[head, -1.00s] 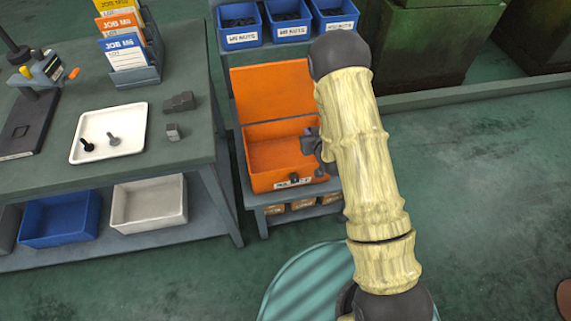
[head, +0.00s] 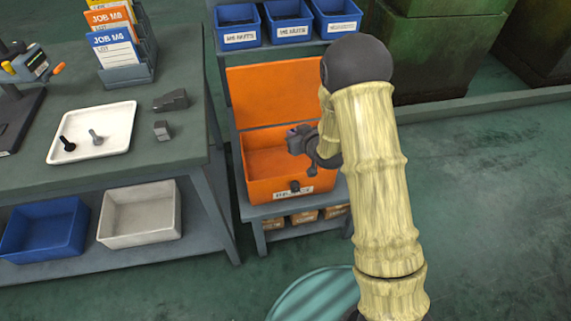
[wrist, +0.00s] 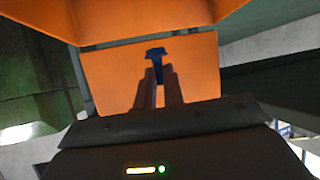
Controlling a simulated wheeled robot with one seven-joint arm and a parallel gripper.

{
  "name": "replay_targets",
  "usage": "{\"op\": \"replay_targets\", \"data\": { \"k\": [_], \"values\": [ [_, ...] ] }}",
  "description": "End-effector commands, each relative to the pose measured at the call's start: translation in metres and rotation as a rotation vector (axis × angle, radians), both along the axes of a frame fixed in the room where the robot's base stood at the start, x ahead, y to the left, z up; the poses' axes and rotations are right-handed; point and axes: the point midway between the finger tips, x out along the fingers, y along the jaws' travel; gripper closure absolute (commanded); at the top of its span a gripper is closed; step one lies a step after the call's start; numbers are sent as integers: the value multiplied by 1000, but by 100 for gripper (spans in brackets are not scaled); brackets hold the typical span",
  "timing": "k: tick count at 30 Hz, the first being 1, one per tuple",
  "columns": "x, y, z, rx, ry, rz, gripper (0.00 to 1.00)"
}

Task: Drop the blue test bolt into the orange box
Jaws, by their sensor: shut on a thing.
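The orange box (head: 262,188) stands open on a small grey stand, its lid (head: 272,97) raised at the back. My gripper (head: 297,140) is over the right part of the box's opening in the head view. In the wrist view, my gripper (wrist: 158,88) is shut on the blue test bolt (wrist: 156,52), whose head sticks out beyond the fingertips. Orange surfaces of the box (wrist: 205,70) lie behind the bolt. The bolt is too small to make out clearly in the head view. The gripper and arm hide part of the box's right side.
A workbench (head: 185,150) on the left holds a white tray (head: 120,118) with two bolts, dark metal blocks (head: 170,100) and a card rack (head: 130,72). Blue bins (head: 290,32) stand on a shelf behind the box. Floor at right is clear.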

Motion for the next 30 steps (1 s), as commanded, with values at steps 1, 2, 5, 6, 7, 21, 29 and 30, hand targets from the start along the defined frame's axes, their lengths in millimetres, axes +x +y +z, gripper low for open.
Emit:
{"op": "replay_targets", "data": {
  "k": [1,2,5,6,7,21,29,30],
  "values": [
    [0,0,-6,-1,1,0,100],
    [0,0,-8,-1,1,0,100],
    [0,0,-19,-1,2,0,100],
    [0,0,-24,-1,2,0,100],
    [0,0,-28,-1,2,0,100],
    [0,0,-58,0,0,-1,100],
    [0,0,-57,0,0,-1,79],
    [0,0,-57,0,0,-1,71]
  ]
}}
